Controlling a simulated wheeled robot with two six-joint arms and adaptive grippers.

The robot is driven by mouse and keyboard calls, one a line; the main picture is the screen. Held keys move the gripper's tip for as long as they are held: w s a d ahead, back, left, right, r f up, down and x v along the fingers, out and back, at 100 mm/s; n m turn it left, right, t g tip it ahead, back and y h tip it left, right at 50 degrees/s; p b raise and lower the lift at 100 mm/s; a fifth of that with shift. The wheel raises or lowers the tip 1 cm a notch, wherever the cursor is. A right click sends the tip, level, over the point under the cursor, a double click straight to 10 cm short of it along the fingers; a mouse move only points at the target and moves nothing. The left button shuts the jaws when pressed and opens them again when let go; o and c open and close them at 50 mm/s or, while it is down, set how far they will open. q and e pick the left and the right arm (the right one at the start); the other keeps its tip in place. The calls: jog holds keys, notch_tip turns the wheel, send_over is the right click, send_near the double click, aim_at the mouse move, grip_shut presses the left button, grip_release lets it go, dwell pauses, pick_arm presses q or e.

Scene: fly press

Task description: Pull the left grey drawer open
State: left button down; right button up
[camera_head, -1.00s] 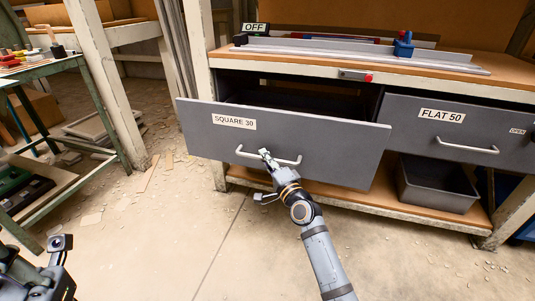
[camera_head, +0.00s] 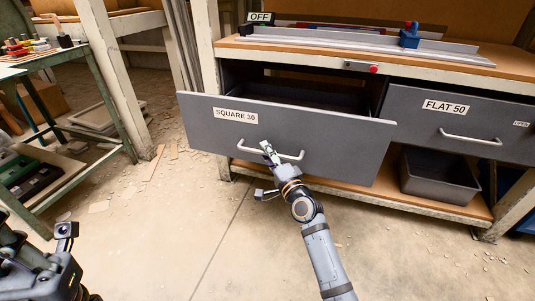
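The left grey drawer (camera_head: 330,130), labelled SQUARE 30, stands pulled out from the bench, with its dark inside showing behind the front panel. Its pale bar handle (camera_head: 290,157) is on the front. The fingertips are small and partly hidden. Part of my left arm shows at the lower left, with a small camera on it; its gripper fingers do not show.
The right drawer (camera_head: 470,112), labelled FLAT 50, sits to the right and looks shut. A grey bin (camera_head: 438,180) stands on the lower shelf (camera_head: 375,190). A green-framed table (camera_head: 112,110) stands at the left. The floor before the drawer is open, with scattered chips.

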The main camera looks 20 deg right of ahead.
jog(key=shift+s, duration=0.1)
jog(key=v, duration=1.1)
jog(key=shift+s, duration=0.4)
jog(key=shift+d+f, duration=0.1)
jog(key=shift+d, duration=0.05)
